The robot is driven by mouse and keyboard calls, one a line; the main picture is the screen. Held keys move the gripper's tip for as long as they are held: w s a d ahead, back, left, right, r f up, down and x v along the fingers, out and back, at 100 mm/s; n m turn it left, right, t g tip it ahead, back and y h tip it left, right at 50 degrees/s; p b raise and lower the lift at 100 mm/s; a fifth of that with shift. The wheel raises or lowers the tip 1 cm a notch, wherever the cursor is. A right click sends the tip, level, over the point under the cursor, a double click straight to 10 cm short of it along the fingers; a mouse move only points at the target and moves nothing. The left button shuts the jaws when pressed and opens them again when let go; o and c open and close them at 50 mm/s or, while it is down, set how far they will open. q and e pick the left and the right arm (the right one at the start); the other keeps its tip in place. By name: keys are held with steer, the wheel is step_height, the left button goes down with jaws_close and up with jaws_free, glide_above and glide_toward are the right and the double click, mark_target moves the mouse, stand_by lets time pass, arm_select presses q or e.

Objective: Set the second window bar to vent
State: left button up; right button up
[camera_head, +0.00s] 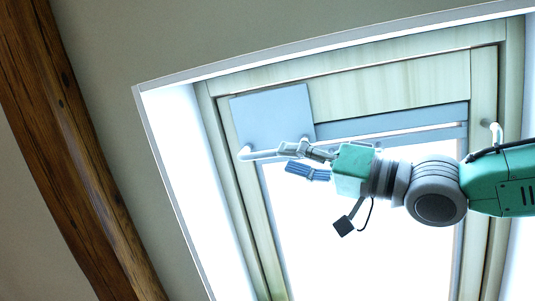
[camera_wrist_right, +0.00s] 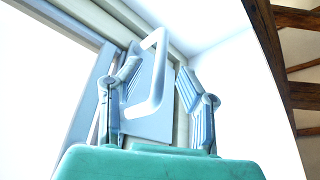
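A skylight window in a pale wooden frame (camera_head: 400,88) fills much of the head view. At its upper left is a grey-blue plate (camera_head: 270,112) with a white bar handle (camera_head: 258,154) along its lower edge. My right gripper (camera_head: 284,159) reaches in from the right, its fingers at the bar's right part. In the right wrist view the white bar (camera_wrist_right: 158,80) is a bent loop standing off the plate (camera_wrist_right: 150,125). It lies between the spread fingers of my right gripper (camera_wrist_right: 160,75), with visible gaps. I cannot tell which bar is the second. My left gripper is out of view.
Another white fitting (camera_head: 495,131) sits on the frame's right side, near my right arm. A grey-blue rail (camera_head: 400,123) crosses below the top of the frame. A dark wooden beam (camera_head: 75,150) slants down at the left. The bright glass is washed out.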

mark_target(267, 154)
steer(key=x, duration=0.5)
steer(key=shift+w+p, duration=0.1)
steer(key=shift+p, duration=0.2)
steer(key=shift+d, duration=0.1)
steer(key=c, duration=0.5)
jaws_close()
